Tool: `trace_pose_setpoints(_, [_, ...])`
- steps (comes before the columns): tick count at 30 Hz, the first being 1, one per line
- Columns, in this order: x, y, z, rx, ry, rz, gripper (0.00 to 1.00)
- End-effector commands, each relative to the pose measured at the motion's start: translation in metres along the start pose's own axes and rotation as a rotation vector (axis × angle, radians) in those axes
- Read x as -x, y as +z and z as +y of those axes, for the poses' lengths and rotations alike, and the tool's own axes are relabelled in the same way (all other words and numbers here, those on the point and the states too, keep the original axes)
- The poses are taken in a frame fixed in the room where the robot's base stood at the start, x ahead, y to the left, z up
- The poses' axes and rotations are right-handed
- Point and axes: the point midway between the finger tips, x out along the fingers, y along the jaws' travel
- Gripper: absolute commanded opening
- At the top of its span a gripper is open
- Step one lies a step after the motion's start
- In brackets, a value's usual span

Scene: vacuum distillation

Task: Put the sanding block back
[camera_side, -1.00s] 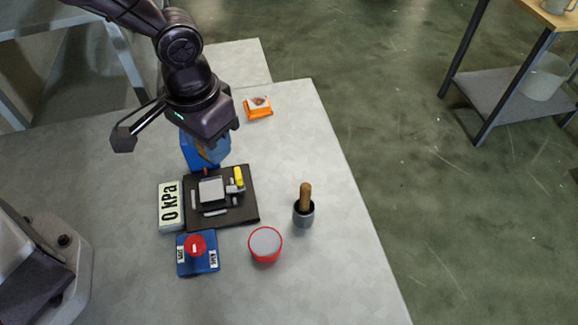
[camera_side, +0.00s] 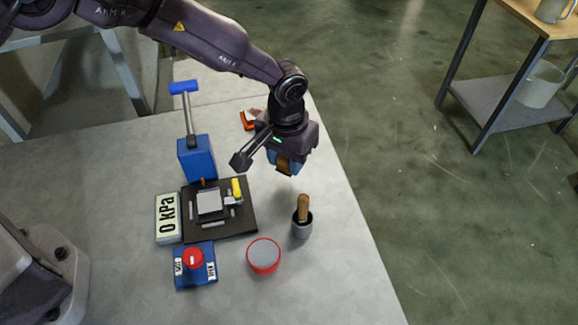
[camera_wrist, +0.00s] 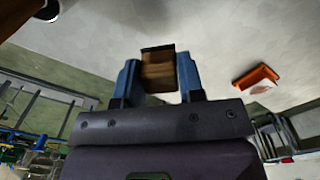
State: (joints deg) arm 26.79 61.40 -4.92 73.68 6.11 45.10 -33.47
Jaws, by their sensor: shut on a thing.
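My gripper (camera_side: 286,162) is above the right part of the table, behind and slightly left of a grey cup. It is shut on a brown sanding block (camera_wrist: 158,72), which shows between the blue fingers in the wrist view. In the side view the sanding block (camera_side: 284,168) hangs below the fingers, clear of the tabletop. An orange item with a white part (camera_side: 248,120) lies at the back of the table, partly hidden by my arm. It also shows at the right in the wrist view (camera_wrist: 256,78). I cannot tell which spot is the block's place.
A blue pump (camera_side: 197,158) with a T-handle stands left, behind a dark plate (camera_side: 238,229) with small parts. Near it are a 0 kPa display (camera_side: 168,217), a blue box with red knob (camera_side: 194,260), a red-rimmed tub (camera_side: 264,256) and the grey cup (camera_side: 302,229) holding a wooden-handled tool.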

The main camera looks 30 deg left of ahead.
Motion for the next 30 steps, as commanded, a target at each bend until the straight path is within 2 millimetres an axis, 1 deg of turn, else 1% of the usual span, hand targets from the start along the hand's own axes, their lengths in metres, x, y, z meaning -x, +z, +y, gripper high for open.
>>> trace_pose_setpoints(2, [-0.007,-0.004,0.003,-0.001,0.0,-0.001,0.13])
trace_pose_setpoints(6, [-0.028,-0.004,0.003,-0.001,-0.001,-0.002,0.13])
trace_pose_setpoints(9, [-0.036,-0.004,0.003,-0.001,0.0,-0.001,0.13])
trace_pose_setpoints(17, [-0.036,-0.004,0.003,0.0,0.0,0.0,0.13])
trace_pose_setpoints(21, [-0.04,-0.004,0.003,0.0,0.0,0.0,0.13])
trace_pose_setpoints(22, [-0.04,-0.004,0.003,0.0,0.0,0.0,0.42])
trace_pose_setpoints(23, [-0.04,-0.004,0.003,0.0,0.0,0.0,0.49])
trace_pose_setpoints(24, [-0.04,-0.004,0.003,0.0,0.0,0.0,0.58])
trace_pose_setpoints(25, [-0.04,-0.004,0.003,0.0,0.0,0.0,0.61])
trace_pose_setpoints(30, [-0.039,-0.004,0.002,0.0,0.0,0.0,0.61])
